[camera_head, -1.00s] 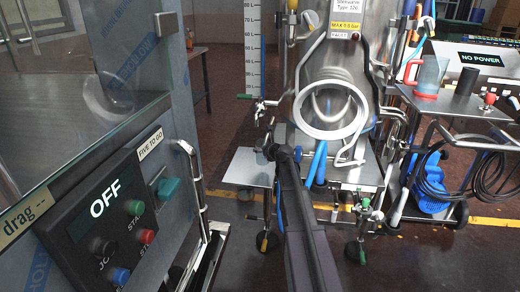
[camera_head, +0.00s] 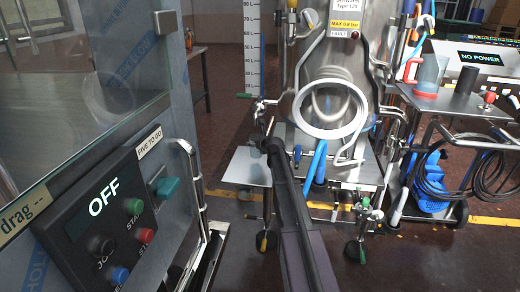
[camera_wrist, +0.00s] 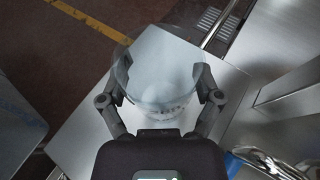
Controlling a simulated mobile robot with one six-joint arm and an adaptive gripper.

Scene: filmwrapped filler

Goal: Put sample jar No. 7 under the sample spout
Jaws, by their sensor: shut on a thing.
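My gripper (camera_wrist: 158,88) is shut on a clear, rounded jar (camera_wrist: 160,62), with one finger on each side of it. Dark marks show low on the jar, but I cannot read a number. A bare metal shelf (camera_wrist: 88,145) lies below the jar; I cannot tell whether they touch. In the head view my gripper (camera_head: 266,147) is small and partly hidden by my arm, above the shelf (camera_head: 246,168) at the left of the steel vessel. A green-handled valve (camera_head: 258,104) on the vessel's left side stands above the shelf; it may be the sample spout.
The steel vessel (camera_head: 343,65) has a round port and blue hoses (camera_head: 316,160). A control panel reading OFF (camera_head: 103,207) and a glass-sided cabinet fill the left. A cart with a red-handled jug (camera_head: 430,75) stands right. Open floor lies left of the shelf.

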